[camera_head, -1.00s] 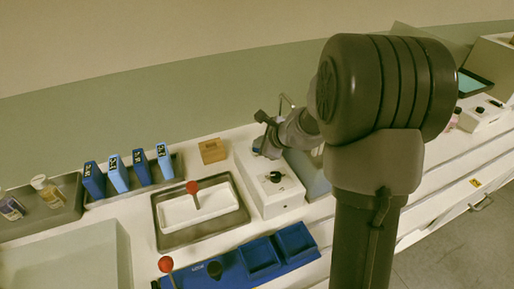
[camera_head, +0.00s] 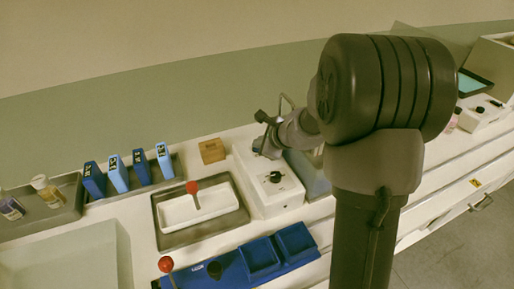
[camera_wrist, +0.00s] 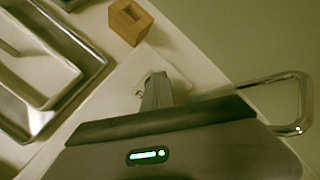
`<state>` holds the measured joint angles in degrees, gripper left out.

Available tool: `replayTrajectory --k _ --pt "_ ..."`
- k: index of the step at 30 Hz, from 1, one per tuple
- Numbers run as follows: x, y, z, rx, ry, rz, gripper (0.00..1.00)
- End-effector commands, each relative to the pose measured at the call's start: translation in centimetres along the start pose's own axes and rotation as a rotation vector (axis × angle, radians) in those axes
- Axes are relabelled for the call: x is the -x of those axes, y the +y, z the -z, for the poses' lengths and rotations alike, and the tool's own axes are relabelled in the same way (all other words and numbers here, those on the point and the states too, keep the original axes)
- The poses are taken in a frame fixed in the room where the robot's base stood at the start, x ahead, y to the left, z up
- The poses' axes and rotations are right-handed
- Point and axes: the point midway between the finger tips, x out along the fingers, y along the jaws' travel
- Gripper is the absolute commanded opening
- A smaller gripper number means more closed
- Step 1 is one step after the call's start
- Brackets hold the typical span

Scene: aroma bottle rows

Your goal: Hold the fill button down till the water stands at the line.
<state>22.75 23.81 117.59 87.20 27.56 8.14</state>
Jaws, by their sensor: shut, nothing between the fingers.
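My gripper (camera_head: 263,146) is shut with nothing between its fingers. It points down over the back part of a white box (camera_head: 266,196) with a black knob (camera_head: 275,177). In the wrist view its closed fingertips (camera_wrist: 157,80) are over the white top, close to a small pale round feature (camera_wrist: 141,90). I cannot tell whether they touch or press it. The fill button is not clearly visible. A bent metal spout (camera_head: 287,102) rises behind my gripper and also shows in the wrist view (camera_wrist: 303,100). A blue-grey basin (camera_head: 314,181) is partly hidden by my arm. No water level or line is visible.
A wooden block (camera_head: 212,151) with a hole stands left of the box. A metal tray (camera_head: 163,237) holds a white tray and a red-knobbed item. Blue bins (camera_head: 262,256) lie in front. Several blue packs (camera_head: 118,174) and bottles (camera_head: 47,190) stand left.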

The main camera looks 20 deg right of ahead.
Motion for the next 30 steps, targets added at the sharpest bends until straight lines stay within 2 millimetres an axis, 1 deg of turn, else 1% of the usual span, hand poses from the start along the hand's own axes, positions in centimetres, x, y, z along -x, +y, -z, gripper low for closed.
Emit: replayTrajectory --k 22,30 --pt "0.01 0.01 0.0 0.0 0.0 -0.001 0.0" --pt "0.97 -0.71 -0.7 0.0 0.0 0.0 0.0"
